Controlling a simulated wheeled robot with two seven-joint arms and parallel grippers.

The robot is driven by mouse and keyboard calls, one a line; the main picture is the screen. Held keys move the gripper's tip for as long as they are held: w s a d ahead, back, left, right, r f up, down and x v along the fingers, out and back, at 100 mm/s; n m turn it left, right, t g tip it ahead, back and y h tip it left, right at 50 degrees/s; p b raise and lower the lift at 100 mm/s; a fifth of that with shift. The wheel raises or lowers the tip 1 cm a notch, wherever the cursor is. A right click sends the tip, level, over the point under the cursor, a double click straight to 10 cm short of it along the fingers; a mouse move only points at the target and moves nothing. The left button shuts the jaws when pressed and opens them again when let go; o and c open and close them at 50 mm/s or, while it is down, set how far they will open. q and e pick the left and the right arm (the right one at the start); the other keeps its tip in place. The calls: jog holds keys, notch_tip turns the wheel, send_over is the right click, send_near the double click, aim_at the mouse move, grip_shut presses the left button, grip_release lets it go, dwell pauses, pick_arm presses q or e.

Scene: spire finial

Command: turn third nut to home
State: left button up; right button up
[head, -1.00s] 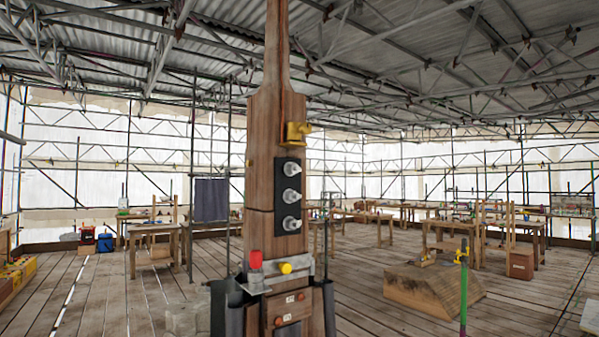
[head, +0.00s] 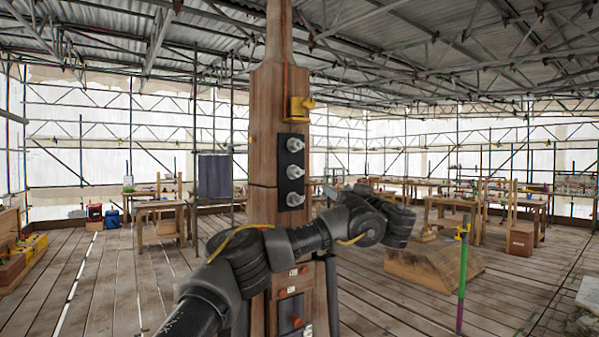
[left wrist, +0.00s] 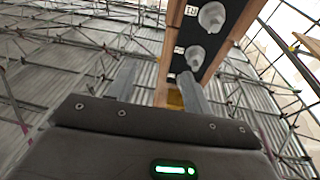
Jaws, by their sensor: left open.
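The wooden spire post (head: 265,150) stands upright mid-view. A black plate (head: 283,158) on it carries three grey nuts in a column: top (head: 294,145), middle (head: 294,172) and bottom (head: 293,199). My left arm crosses the post below the plate, with its hand to the right of the post. In the left wrist view my left gripper (left wrist: 155,82) is open and empty. Its right finger overlaps the lower part of the plate; two nuts (left wrist: 212,16) (left wrist: 195,56) show clearly above it, apart from the fingers. My right gripper is out of view.
A yellow fitting (head: 298,108) sticks out of the post above the plate. Workbenches (head: 160,210) are farther back.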

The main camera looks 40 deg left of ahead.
aim_at(298, 146)
pick_arm(q)
jog(key=s+a+r+n+g+y, duration=0.25)
jog(key=s+r+n, duration=0.2)
jog(key=r, duration=0.35)
jog(key=shift+g, duration=0.35)
jog(key=p+x, duration=0.2)
jog(key=x, duration=0.1)
jog(key=p+x, duration=0.4)
jog(key=x, duration=0.1)
jog(key=shift+s+a+r+p, duration=0.2)
jog(key=shift+a+r+p, duration=0.05)
jog(key=shift+r+p, duration=0.15)
jog(key=shift+w+a+p, duration=0.2)
jog(key=shift+a+p, duration=0.15)
jog(key=shift+a, duration=0.25)
jog(key=c, duration=0.9)
jog(key=shift+m, duration=0.25)
jog(key=shift+c, duration=0.3)
